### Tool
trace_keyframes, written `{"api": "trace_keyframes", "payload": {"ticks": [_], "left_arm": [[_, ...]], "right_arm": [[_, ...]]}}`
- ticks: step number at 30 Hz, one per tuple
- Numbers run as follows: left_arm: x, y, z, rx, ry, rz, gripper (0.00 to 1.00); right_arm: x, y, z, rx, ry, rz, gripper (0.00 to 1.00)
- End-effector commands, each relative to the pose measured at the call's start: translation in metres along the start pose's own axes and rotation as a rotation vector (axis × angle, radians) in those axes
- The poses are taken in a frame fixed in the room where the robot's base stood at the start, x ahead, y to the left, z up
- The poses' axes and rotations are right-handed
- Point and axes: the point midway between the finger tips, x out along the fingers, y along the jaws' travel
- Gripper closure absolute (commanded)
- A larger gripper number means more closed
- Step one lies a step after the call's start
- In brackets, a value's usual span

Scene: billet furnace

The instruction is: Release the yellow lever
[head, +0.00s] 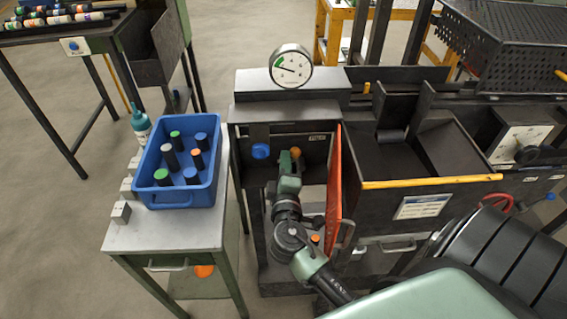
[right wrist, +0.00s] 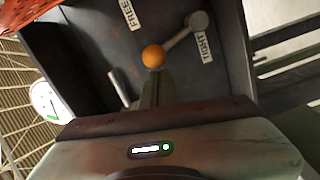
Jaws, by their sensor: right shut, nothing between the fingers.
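The lever has an orange-yellow ball knob (right wrist: 153,56) on a short grey arm that runs to a round pivot (right wrist: 197,20) in the right wrist view. A TIGHT label lies to the right of the knob and a FREE label lies above it to the left. In the head view the knob (head: 296,152) shows inside the dark open cabinet. My right gripper (head: 290,160) reaches into that cabinet with its fingers shut and empty. Its fingertips (right wrist: 154,76) are right by the knob; I cannot tell whether they touch it. My left gripper is out of view.
An orange-red door (head: 337,185) stands open close to the right of my right arm. A blue knob (head: 261,151) is left of the gripper. A pressure gauge (head: 291,66) stands above. A blue bin (head: 183,197) of capped cylinders sits on the left cart.

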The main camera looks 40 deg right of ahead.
Motion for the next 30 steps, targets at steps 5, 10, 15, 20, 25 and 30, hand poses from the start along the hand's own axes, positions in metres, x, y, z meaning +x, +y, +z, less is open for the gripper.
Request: {"api": "trace_keyframes", "payload": {"ticks": [5, 10, 15, 20, 25, 30], "left_arm": [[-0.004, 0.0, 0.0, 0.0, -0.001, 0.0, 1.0], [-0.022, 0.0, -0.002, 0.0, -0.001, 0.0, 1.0], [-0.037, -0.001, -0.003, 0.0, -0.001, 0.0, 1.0], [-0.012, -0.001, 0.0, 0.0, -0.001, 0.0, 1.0], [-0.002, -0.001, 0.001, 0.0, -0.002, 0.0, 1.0], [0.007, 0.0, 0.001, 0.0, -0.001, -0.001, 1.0]], "right_arm": [[0.0, 0.001, -0.001, -0.025, -0.002, 0.001, 1.0], [0.0, -0.002, -0.007, -0.205, 0.0, 0.008, 1.0], [-0.001, -0.018, -0.016, -0.434, 0.0, 0.021, 1.0], [-0.008, -0.036, -0.04, -0.413, 0.0, 0.022, 1.0], [-0.037, -0.04, -0.049, -0.415, 0.001, 0.019, 1.0], [-0.07, -0.04, -0.048, -0.414, 0.0, 0.02, 1.0]]}}
